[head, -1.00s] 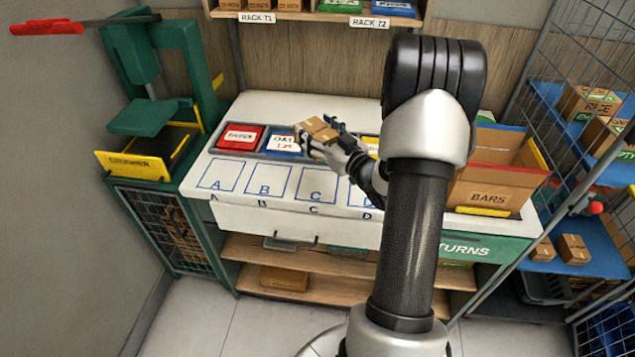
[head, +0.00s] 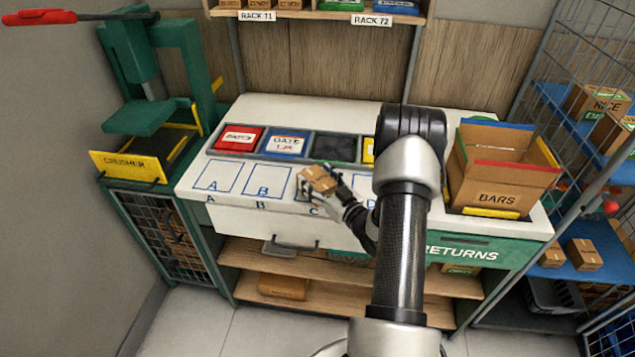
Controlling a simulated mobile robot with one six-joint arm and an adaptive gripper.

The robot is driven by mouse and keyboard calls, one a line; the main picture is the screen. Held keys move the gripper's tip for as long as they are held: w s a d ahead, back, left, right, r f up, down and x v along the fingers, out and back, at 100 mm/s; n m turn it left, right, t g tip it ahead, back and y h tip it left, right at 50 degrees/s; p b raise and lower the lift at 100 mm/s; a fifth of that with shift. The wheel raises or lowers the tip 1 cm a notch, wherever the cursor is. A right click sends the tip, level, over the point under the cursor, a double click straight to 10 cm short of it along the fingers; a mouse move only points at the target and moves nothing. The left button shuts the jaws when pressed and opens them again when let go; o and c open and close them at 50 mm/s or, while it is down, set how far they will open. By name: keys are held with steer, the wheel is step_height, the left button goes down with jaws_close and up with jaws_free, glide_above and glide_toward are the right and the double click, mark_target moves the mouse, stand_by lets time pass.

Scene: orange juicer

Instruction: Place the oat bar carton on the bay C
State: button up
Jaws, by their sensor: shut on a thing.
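My gripper (head: 326,187) is shut on a small brown cardboard carton (head: 318,180). I cannot read a name on this carton. It is over bay C (head: 303,199) on the white counter and hides most of that bay's outline. I cannot tell whether the carton touches the counter. Bay A (head: 215,177) and bay B (head: 263,184) are to the left, outlined in blue and empty. Bay D (head: 370,214) is to the right, partly hidden by my arm.
Behind the bays stand a red tray (head: 238,138), a blue tray (head: 286,144) and a dark tray (head: 334,148). An open box marked BARS (head: 497,198) is on the counter at right. A green crusher (head: 140,122) is at left.

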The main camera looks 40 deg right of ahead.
steer(key=shift+f, duration=0.1)
steer(key=o, duration=1.2)
steer(key=shift+c, duration=0.2)
